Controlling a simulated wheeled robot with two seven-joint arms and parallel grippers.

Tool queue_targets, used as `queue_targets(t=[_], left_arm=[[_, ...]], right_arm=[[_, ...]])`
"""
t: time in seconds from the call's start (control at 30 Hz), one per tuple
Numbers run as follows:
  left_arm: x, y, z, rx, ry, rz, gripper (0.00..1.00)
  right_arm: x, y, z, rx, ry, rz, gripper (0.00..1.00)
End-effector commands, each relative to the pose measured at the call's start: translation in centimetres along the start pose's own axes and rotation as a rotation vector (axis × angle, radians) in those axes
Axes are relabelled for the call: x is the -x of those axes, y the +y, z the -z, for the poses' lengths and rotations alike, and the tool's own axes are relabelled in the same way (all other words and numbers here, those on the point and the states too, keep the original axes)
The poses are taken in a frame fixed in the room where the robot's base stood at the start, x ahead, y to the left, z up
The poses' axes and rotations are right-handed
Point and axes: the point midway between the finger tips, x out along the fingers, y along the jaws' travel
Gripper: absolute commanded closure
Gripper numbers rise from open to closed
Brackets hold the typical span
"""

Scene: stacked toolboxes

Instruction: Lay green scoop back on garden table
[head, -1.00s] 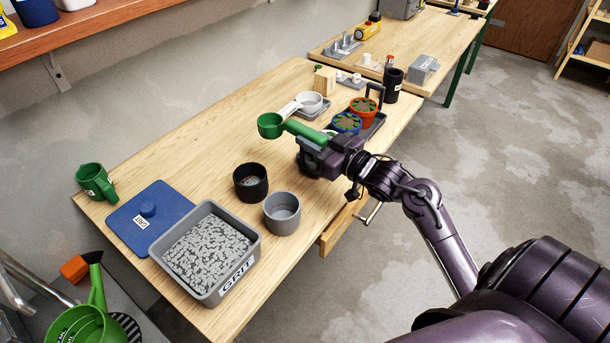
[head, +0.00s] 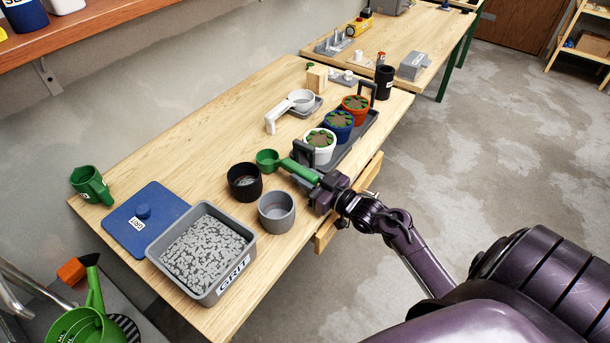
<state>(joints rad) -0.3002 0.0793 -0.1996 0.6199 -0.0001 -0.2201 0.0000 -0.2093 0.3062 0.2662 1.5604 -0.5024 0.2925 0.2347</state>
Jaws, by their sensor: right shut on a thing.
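The green scoop (head: 268,159) is in my right gripper (head: 322,184), which is shut on its handle end. The scoop's cup points left, just beside the black pot. It appears close above the table, but I cannot tell whether it touches. The wooden garden table (head: 190,165) runs from the lower left to the upper right. My left gripper is not in view.
Near the scoop are a black pot (head: 244,190), a grey pot (head: 277,221) and a tray (head: 354,150) of potted plants. A white scoop (head: 276,120) lies behind. A grit box (head: 164,270), blue lid (head: 125,228) and green mug (head: 84,196) stand left. The table's back middle is clear.

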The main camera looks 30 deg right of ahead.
Motion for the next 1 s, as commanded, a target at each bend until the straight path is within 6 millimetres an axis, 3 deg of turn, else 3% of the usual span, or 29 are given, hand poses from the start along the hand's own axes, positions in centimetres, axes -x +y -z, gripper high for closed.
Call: queue_targets(t=[0.2,0.23,0.4,0.77,1.0], left_arm=[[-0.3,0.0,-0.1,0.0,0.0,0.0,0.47],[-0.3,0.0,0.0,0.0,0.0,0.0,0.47],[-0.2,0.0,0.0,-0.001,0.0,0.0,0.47],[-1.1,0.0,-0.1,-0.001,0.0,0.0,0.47],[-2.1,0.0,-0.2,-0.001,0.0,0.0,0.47]], right_arm=[[0.0,0.0,-0.5,0.0,0.0,0.0,0.99],[0.0,0.0,-0.4,0.0,-0.001,0.0,0.73],[0.0,0.0,-0.3,0.0,-0.001,0.0,0.54],[0.0,0.1,-0.7,-0.001,0.0,-0.002,0.54],[4.2,-0.2,-1.1,0.0,-0.005,0.0,0.54]])
